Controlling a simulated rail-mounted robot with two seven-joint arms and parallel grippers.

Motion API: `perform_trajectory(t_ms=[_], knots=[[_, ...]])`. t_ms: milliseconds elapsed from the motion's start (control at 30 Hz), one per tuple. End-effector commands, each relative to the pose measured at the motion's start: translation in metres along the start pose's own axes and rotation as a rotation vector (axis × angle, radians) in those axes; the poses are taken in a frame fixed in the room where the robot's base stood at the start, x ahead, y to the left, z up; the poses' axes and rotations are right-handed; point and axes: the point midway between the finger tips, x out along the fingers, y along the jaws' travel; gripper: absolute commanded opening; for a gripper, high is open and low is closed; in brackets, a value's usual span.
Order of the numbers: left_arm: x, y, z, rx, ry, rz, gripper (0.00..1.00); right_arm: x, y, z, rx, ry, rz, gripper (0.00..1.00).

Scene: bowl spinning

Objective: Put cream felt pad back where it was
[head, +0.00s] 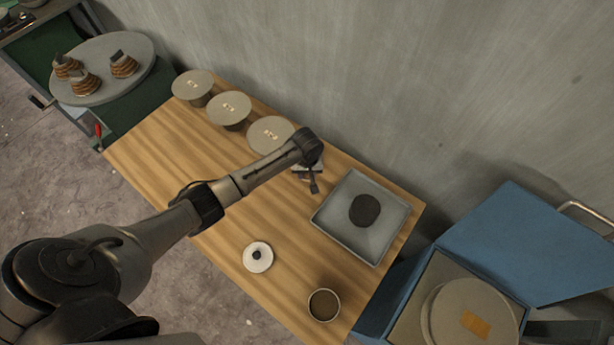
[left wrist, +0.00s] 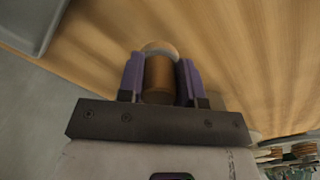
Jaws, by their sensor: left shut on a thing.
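My left gripper (head: 312,182) is over the wooden table, left of the grey square tray (head: 330,222). In the left wrist view its purple fingers (left wrist: 160,64) are shut on a brown cylinder (left wrist: 158,80) with a paler rounded end. I cannot tell whether this is the cream felt pad; the wrist and arm hide most of it in the head view. A round white disc (head: 249,263) with a dark centre lies on the table, nearer the front edge. My right gripper is not in view.
Several items flank the arm: three grey-topped round stands (head: 229,106) along the wall, a dark disc (head: 364,210) in the tray, and a brown cup (head: 324,305) at the front. A blue box (head: 520,255) stands right. The table's left part is clear.

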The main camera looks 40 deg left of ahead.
Motion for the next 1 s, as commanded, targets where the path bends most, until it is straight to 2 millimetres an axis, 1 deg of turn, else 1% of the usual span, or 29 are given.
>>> perform_trajectory(t_ms=[33, 200, 700, 733, 1000], knots=[[0.01, 0.0, 0.001, -0.001, -0.002, -0.002, 0.14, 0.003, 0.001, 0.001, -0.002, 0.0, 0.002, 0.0], [0.027, 0.0, 0.0, -0.001, 0.0, -0.002, 0.14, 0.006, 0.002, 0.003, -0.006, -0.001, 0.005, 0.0], [0.034, 0.0, 0.001, 0.0, 0.0, -0.001, 0.14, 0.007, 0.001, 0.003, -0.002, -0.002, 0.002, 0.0], [0.034, 0.0, 0.001, 0.0, 0.0, -0.001, 0.34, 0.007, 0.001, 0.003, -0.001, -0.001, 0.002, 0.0], [0.034, 0.0, 0.0, 0.0, 0.0, -0.001, 0.58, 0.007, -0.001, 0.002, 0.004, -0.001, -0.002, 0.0]])
